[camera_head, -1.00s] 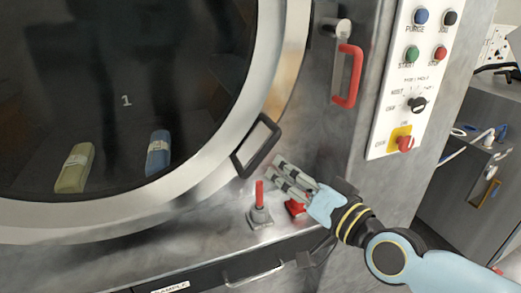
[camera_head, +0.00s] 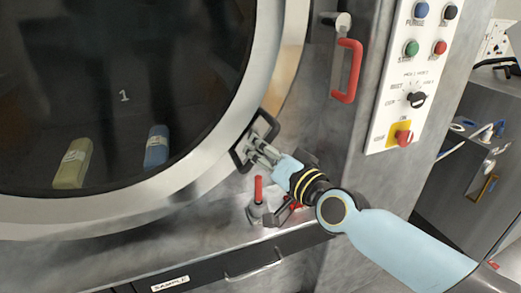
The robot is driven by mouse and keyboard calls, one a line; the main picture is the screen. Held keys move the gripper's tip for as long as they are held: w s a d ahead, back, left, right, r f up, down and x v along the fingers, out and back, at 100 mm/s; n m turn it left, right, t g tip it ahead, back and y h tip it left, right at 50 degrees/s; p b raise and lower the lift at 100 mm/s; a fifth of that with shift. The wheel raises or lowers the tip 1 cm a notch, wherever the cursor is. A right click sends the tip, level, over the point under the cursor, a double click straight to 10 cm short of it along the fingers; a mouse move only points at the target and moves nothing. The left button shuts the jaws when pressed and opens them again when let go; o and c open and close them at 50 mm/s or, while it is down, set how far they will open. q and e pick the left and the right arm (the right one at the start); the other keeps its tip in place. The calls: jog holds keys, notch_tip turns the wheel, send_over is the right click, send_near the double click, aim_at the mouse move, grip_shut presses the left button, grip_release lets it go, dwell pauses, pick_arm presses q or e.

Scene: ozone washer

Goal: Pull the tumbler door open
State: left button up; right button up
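The round tumbler door (camera_head: 215,158) has a wide metal rim and dark glass marked 1, and it looks closed. A black rectangular door handle (camera_head: 239,160) sits on the rim's lower right. My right gripper (camera_head: 257,143) is at this handle, its fingers reaching into or over the handle frame. I cannot tell whether the fingers are closed around a bar. My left gripper is not in view. A yellowish bundle (camera_head: 73,163) and a blue bundle (camera_head: 157,147) show behind the glass.
A red lever (camera_head: 259,189) stands just below my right gripper. A red-handled latch (camera_head: 347,72) is above, beside the control panel (camera_head: 411,85) with buttons and knobs. A drawer labelled SAMPLE (camera_head: 170,284) is below. A grey cabinet (camera_head: 450,190) stands at the right.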

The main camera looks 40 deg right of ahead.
grip_shut()
jog(key=shift+s+f, duration=0.1)
dwell(0.4)
